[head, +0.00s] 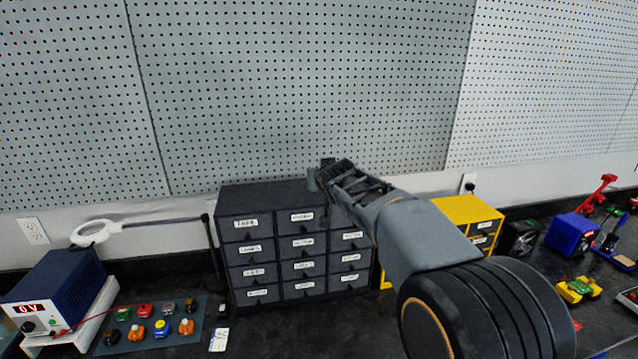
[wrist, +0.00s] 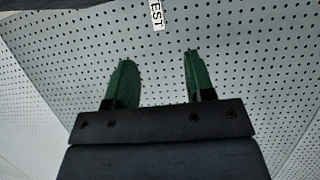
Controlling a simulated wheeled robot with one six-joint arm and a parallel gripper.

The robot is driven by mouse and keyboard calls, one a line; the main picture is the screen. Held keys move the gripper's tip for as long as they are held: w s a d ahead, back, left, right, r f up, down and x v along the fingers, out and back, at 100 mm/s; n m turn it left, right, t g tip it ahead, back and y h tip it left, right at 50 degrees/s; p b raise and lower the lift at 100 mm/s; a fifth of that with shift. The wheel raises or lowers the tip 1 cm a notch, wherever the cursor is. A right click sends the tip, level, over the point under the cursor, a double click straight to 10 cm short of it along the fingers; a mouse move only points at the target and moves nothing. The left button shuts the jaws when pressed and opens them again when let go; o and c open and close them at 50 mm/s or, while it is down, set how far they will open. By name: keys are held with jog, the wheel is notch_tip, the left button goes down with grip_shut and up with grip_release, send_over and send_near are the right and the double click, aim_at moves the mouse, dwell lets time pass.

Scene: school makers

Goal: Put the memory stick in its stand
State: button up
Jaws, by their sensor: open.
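My gripper (head: 325,177) is raised above the dark drawer cabinet, in front of the pegboard. In the wrist view its two green fingers (wrist: 156,85) are apart with nothing between them. I cannot make out a memory stick or its stand for certain in either view. A small pale and dark item (head: 222,310) lies on the bench beside the mat, left of the cabinet, too small to identify. My arm hides part of the bench and wall on the right.
The dark drawer cabinet (head: 250,205) stands against the wall. Left are a mat (head: 188,345) with several coloured parts, a blue power supply (head: 62,290) and a magnifier lamp (head: 90,233). Right are yellow drawers (head: 470,211), a blue box (head: 572,235) and a small yellow device (head: 578,289).

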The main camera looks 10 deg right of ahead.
jog(key=shift+p+x, duration=1.1)
jog(key=shift+x, duration=3.55)
jog(key=shift+f, duration=0.15)
grip_shut()
